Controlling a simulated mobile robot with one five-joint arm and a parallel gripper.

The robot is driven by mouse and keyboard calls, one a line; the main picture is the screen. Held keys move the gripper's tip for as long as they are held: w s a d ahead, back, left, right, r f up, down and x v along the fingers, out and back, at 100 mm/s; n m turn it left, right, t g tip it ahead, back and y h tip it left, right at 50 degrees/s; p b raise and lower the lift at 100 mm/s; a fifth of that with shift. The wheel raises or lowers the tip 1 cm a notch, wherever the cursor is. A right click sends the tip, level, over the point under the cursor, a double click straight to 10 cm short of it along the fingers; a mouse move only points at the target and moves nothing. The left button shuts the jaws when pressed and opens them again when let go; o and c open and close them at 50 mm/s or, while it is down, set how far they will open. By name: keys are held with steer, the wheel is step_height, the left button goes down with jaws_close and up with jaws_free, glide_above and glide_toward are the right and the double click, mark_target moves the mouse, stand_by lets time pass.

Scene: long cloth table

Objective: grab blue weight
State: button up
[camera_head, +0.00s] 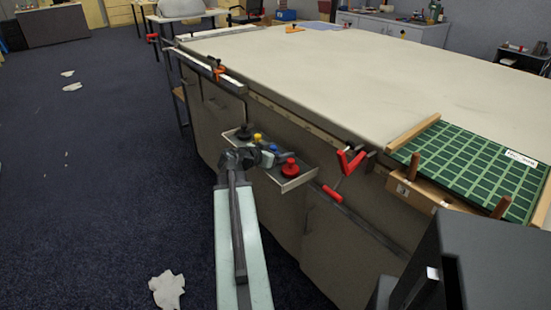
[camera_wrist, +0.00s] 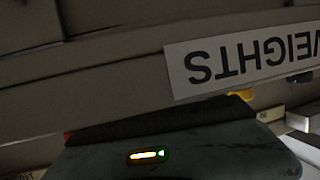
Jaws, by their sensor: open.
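A narrow metal tray (camera_head: 306,177) hangs on the side of the long table and bears small knobbed weights. A black weight (camera_head: 244,132), a yellow weight (camera_head: 258,138) and a red weight (camera_head: 290,168) show on it. A dark bluish shape (camera_head: 272,148) between yellow and red may be the blue weight; my gripper partly hides it. My gripper (camera_head: 254,156) is at the tray's near side, in front of that shape, open, with nothing clearly held. The wrist view shows an upside-down "WEIGHTS" label (camera_wrist: 245,58) and a yellow piece (camera_wrist: 243,95); no blue weight is clear there.
The long cloth table (camera_head: 330,70) rises behind the tray. Red-handled clamps (camera_head: 349,162) sit on its edge right of the tray. A green gridded board (camera_head: 470,165) lies on the right. Blue carpet (camera_head: 110,170) is open on the left, with paper scraps (camera_head: 167,289).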

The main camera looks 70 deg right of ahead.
jaws_close()
steer(key=shift+a, duration=0.1)
steer(key=shift+r, duration=0.1)
step_height(320, 180, up, 10)
steer(key=p, duration=1)
